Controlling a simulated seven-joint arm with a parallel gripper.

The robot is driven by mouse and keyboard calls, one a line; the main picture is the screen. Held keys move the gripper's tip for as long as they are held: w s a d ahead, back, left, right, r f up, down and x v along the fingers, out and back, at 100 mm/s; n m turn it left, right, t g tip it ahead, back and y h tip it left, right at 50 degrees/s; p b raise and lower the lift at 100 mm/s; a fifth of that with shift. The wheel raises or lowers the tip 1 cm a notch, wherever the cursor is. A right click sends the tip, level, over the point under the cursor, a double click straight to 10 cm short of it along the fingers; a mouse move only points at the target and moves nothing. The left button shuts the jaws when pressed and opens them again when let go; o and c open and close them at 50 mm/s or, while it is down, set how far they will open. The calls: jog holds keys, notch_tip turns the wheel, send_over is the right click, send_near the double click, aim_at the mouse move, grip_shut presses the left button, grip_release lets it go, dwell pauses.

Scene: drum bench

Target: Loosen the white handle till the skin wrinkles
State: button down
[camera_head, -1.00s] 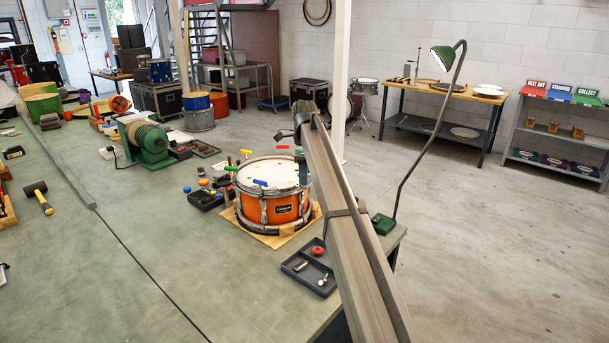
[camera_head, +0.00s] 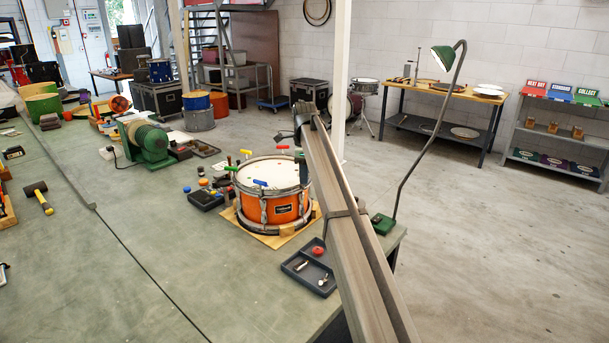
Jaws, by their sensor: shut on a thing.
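The orange drum (camera_head: 283,209) has a pale skin (camera_head: 268,172) and sits on a wooden board at the bench's right side. Coloured T-handles stand around its rim: green (camera_head: 231,168), yellow (camera_head: 246,152), red (camera_head: 282,147) and blue (camera_head: 260,182). My gripper (camera_head: 301,160) is down at the drum's right far rim, partly hidden by my arm. It is shut on the white handle, of which I can make out little. I cannot make out wrinkles in the skin at this size.
A dark tray (camera_head: 310,272) with a red knob and metal parts lies in front of the drum. A black box (camera_head: 204,199) stands left of it. A green lamp (camera_head: 444,57) rises at the right edge. The bench's left front is mostly clear.

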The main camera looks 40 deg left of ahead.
jog(key=n, duration=0.4)
jog(key=shift+n, duration=2.9)
jog(key=c, duration=1.2)
grip_release()
jog(key=shift+o, duration=0.2)
notch_tip(320, 180, up, 14)
jog(key=shift+f, duration=0.1)
